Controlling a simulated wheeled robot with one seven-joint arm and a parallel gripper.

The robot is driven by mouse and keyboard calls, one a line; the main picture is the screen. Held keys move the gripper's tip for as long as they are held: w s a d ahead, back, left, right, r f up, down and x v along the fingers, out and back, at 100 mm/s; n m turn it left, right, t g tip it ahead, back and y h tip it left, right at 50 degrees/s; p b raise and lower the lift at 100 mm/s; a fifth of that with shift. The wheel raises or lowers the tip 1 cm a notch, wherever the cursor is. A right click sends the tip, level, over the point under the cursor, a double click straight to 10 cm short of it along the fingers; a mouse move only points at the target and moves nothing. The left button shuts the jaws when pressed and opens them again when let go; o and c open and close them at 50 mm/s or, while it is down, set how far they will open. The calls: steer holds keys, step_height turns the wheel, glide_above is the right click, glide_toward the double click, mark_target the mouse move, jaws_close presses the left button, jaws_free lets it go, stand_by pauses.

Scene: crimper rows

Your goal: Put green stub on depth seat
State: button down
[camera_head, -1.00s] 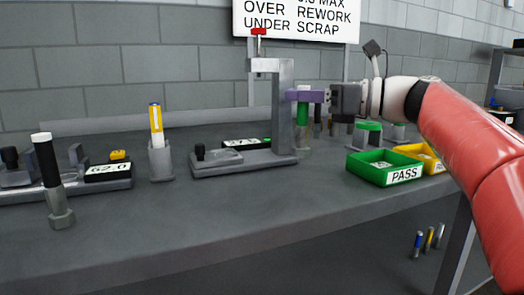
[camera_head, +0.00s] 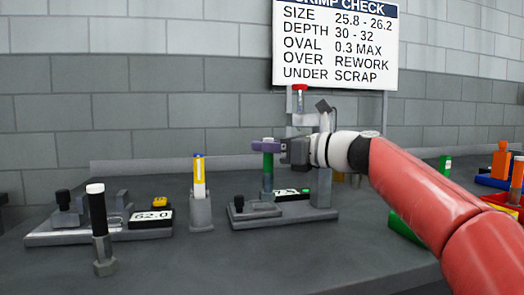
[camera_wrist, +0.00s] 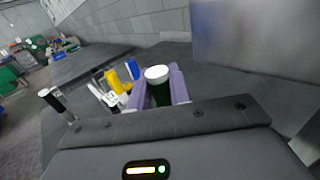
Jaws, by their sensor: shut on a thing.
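The green stub (camera_head: 268,162) is upright, with a green upper part and a grey metal lower end; its white top shows in the wrist view (camera_wrist: 157,73). My gripper (camera_head: 268,146) is shut on it, with purple fingers around its upper part, also seen in the wrist view (camera_wrist: 160,90). The stub is over the base of the depth gauge (camera_head: 285,220), left of its column. Its lower end is close to the base; I cannot tell whether it touches the seat. My wrist hides part of the column, which has a red knob (camera_head: 299,88) on top.
Left of the gauge stand a grey holder (camera_head: 201,212) with a yellow marker (camera_head: 198,170), and another gauge (camera_head: 100,232) with a display. A black stub with a white top (camera_head: 97,210) stands in front. A green tray (camera_head: 402,229) is partly behind my arm.

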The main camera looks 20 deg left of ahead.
steer(key=shift+w+a+f+b, duration=0.2)
steer(key=shift+a+f+b, duration=0.2)
steer(key=shift+a+f, duration=0.35)
steer(key=shift+f, duration=0.1)
steer(key=c, duration=1.3)
jaws_free()
